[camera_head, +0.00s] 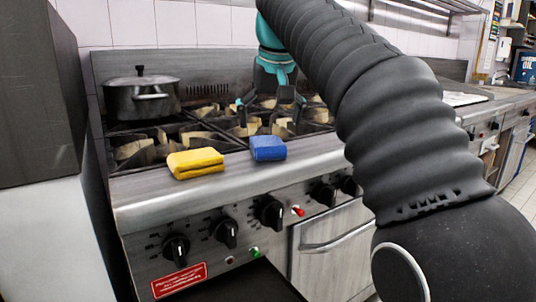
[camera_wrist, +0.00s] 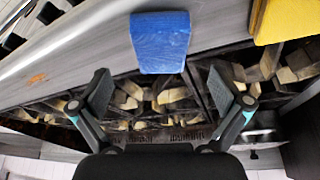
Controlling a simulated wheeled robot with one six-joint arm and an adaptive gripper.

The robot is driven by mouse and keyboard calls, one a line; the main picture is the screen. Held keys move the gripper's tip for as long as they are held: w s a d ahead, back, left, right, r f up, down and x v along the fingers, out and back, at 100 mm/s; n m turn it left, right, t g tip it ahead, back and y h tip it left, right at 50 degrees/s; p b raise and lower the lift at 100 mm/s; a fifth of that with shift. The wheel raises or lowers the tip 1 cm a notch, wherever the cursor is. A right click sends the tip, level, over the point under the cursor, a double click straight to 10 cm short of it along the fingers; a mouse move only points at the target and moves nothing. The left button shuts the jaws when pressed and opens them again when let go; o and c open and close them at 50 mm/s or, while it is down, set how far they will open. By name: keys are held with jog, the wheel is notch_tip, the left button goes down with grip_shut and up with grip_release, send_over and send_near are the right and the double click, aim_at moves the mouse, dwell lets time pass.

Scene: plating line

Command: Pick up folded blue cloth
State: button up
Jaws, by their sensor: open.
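The folded blue cloth (camera_head: 268,148) lies on the front ledge of the stove, close to the burner grates. It also shows in the wrist view (camera_wrist: 160,42) at the top centre, beyond the fingertips. My gripper (camera_head: 270,108) is open and empty above the burners, behind the cloth in the head view. In the wrist view my gripper (camera_wrist: 172,92) has its two fingers wide apart, with the cloth lined up between them but not touching either. A folded yellow cloth (camera_head: 196,163) lies to the left of the blue one, also at the top right of the wrist view (camera_wrist: 288,20).
A lidded pot (camera_head: 141,97) stands on the back left burner. Raised burner grates (camera_head: 140,150) lie below and around my gripper. Control knobs (camera_head: 226,233) line the stove front. The steel ledge (camera_head: 320,150) right of the blue cloth is clear.

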aim_at(268, 141)
jog(key=shift+b+x, duration=0.9)
jog(key=shift+x, duration=1.8)
jog(key=shift+f, duration=0.2)
jog(key=c, duration=1.3)
jog(key=shift+c, duration=0.2)
jog(key=shift+w+r, duration=0.1)
jog(key=shift+r, duration=0.05)
notch_tip(268, 141, up, 5)
jog(key=p, duration=0.2)
jog(key=shift+p, duration=0.3)
jog(key=s+d+r, duration=0.6)
jog(key=s+d, duration=0.1)
jog(key=s, duration=0.1)
jog(key=shift+s+d, duration=0.35)
jog(key=shift+r, duration=0.1)
